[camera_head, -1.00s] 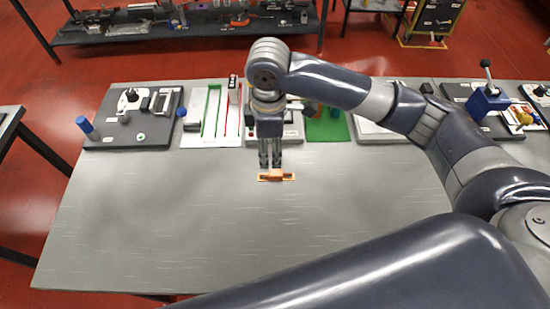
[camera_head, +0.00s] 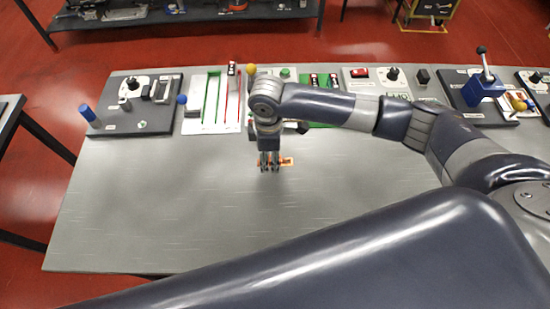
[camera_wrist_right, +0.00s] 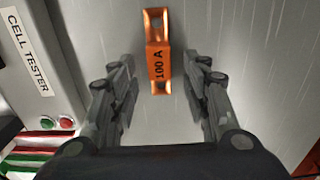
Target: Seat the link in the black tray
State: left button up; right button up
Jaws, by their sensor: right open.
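The link is an orange block marked 100 A with shiny copper ends. In the right wrist view the link (camera_wrist_right: 157,60) lies on the grey bench, between and ahead of my fingers. In the head view the link (camera_head: 287,161) is partly hidden by my right gripper (camera_head: 269,168). In the right wrist view my right gripper (camera_wrist_right: 160,77) is open and empty, with a finger on each side of the link's line and a gap on both sides. I cannot pick out a black tray in these views. My left gripper is not in view.
A dark board with a blue peg (camera_head: 89,114) stands at the back left. Beside it is a white panel with green and red strips (camera_head: 212,105). A blue lever press (camera_head: 483,88) stands at the back right. The bench front (camera_head: 170,220) is clear.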

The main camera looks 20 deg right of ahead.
jog(key=shift+c, duration=0.8)
grip_shut()
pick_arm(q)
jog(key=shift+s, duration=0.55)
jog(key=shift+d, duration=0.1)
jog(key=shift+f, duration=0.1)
pick_arm(e)
jog(key=shift+r, duration=0.15)
